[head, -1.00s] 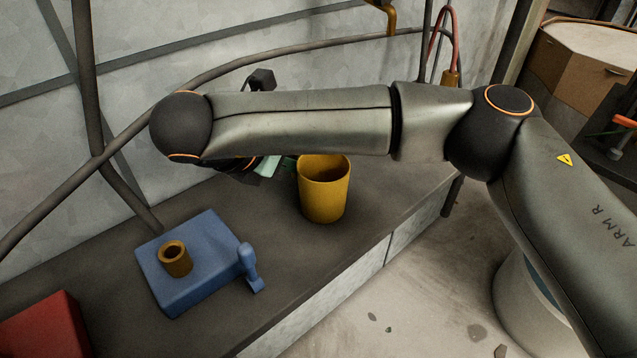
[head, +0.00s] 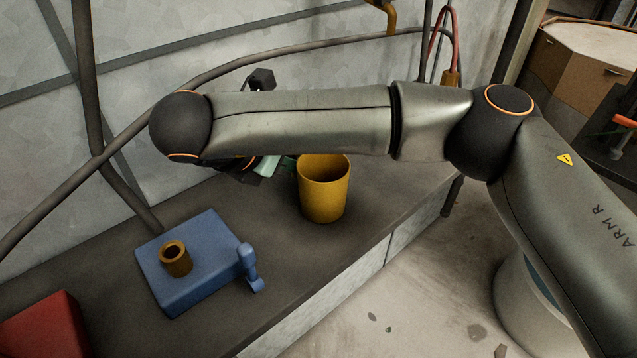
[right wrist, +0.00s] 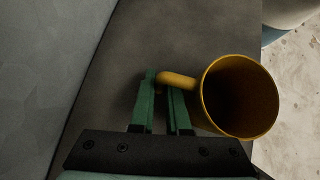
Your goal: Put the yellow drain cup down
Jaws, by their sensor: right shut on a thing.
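The yellow drain cup (head: 324,192) is upright at the grey bench top, open end up, right of the blue block. Whether its base touches the bench I cannot tell for certain. In the right wrist view the cup (right wrist: 240,98) is at the right, its handle (right wrist: 178,80) pointing left. My right gripper (right wrist: 166,88) has its green fingers shut on that handle. In the head view the right gripper (head: 272,166) is mostly hidden behind my right forearm. My left gripper is not in view.
A blue block (head: 190,290) with a small brown ring (head: 176,258) and a blue lever lies left of the cup on the bench (head: 100,285). A red block (head: 45,325) is at the lower left. A wall stands behind. The bench's front edge is close to the cup.

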